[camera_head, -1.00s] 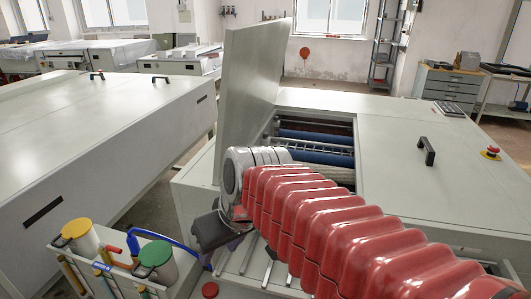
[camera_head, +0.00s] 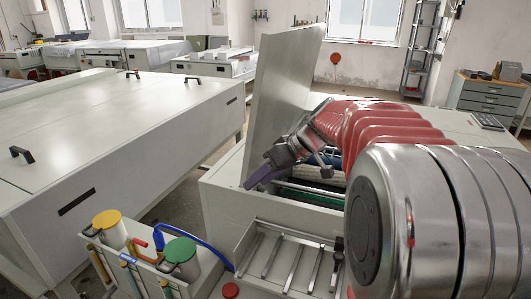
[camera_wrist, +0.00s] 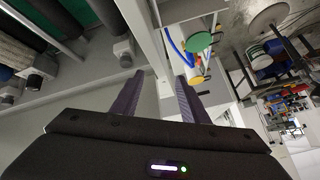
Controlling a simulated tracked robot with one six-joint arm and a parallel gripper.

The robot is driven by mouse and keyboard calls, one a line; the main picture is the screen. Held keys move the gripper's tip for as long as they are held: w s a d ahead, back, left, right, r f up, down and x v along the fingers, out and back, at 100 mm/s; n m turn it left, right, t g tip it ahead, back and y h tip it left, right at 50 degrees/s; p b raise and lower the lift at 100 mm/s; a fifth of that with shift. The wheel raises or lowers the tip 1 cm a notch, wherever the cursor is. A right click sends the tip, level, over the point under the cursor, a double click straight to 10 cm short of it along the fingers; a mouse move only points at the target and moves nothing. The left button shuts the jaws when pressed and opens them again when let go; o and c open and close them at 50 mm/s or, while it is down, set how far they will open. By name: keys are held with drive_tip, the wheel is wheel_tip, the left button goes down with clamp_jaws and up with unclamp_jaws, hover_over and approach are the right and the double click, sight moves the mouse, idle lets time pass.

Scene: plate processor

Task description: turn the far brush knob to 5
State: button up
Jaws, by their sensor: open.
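The open plate processor (camera_head: 222,192) has its lid raised, with rollers and brushes inside its opening. My gripper (camera_head: 258,178) hangs at the left end of this opening, in front of the raised lid. Its two dark purple fingers also show in the wrist view (camera_wrist: 160,75), apart, with nothing between them. In the wrist view, roller ends with grey end blocks (camera_wrist: 123,50) lie left of the fingers, apart from them. I cannot tell which fitting is the far brush knob, and no dial number is readable. My arm hides much of the opening.
The raised lid (camera_head: 282,95) stands close behind my gripper. A slotted front tray (camera_head: 243,244), a red button (camera_head: 230,290) and containers with yellow (camera_head: 106,222) and green (camera_head: 180,249) lids are in front. A second long machine (camera_head: 120,130) stands left across a narrow aisle.

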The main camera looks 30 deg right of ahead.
drive_tip(key=w+d+f+n+t, duration=0.1)
drive_tip(key=w+d+f+t, duration=0.1)
drive_tip(key=d, duration=1.2)
drive_tip(key=w+d+f+n+t+y, duration=0.1)
drive_tip(key=w+d+t, duration=0.3)
drive_tip(key=d, duration=1)
drive_tip(key=shift+w+f, duration=0.45)
drive_tip(key=shift+w, duration=0.7)
drive_tip(key=x, duration=1.3)
drive_tip(key=shift+w+a+f, duration=0.15)
drive_tip(key=shift+w+f, duration=0.05)
drive_tip(key=shift+w, duration=0.1)
drive_tip(key=shift+c, duration=0.3)
clamp_jaws()
